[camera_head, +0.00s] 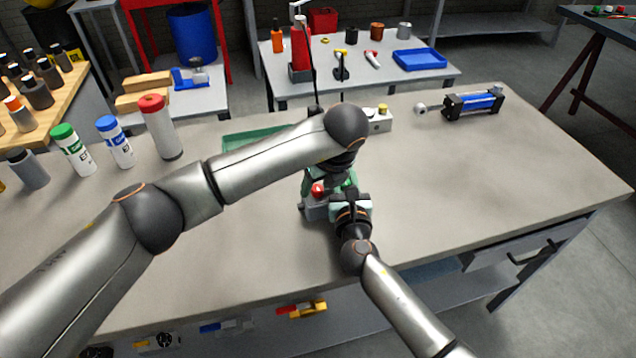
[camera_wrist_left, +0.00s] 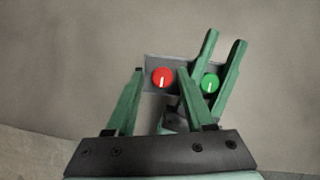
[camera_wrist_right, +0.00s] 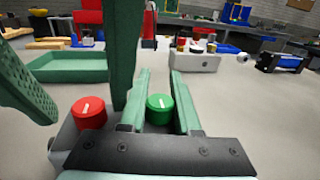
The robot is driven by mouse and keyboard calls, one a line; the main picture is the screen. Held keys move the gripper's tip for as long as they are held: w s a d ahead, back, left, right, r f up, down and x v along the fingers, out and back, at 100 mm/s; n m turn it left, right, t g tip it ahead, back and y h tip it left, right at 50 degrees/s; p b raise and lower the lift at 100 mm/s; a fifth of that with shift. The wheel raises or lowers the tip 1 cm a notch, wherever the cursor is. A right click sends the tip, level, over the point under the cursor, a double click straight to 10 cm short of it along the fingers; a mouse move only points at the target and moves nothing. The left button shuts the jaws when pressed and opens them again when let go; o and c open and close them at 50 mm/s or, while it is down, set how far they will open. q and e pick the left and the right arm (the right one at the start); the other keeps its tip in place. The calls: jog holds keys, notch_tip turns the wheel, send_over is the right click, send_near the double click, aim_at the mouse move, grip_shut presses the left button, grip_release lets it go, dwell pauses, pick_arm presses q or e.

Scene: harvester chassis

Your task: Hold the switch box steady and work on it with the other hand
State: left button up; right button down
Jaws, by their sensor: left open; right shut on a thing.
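The grey switch box (camera_head: 313,208) sits on the workbench, partly hidden by my grippers. Its red knob (camera_head: 318,189) and green knob (camera_wrist_left: 210,83) are on its top face. My left gripper (camera_wrist_left: 162,88) points down from above. Its open fingers stand on either side of the red knob, with a gap on both sides. My right gripper (camera_wrist_right: 160,95) comes in from the front right. Its fingers are shut on the green knob, which shows between them. In the right wrist view, the left fingers (camera_wrist_right: 75,100) hang around the red knob (camera_wrist_right: 88,112).
A green tray (camera_wrist_right: 68,67) lies behind the box. A grey block with small caps (camera_head: 378,122) and a blue-black cylinder (camera_head: 473,102) stand farther back right. Several bottles (camera_head: 115,141) stand at the left. The bench is clear to the right.

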pick_arm(q)
jog(key=shift+d, duration=0.15)
pick_arm(e)
jog(key=shift+a, duration=0.15)
pick_arm(q)
jog(key=v, duration=0.8)
pick_arm(e)
jog(key=c, duration=0.5)
grip_release()
jog(key=shift+c, duration=0.2)
jog(key=shift+s, duration=0.15)
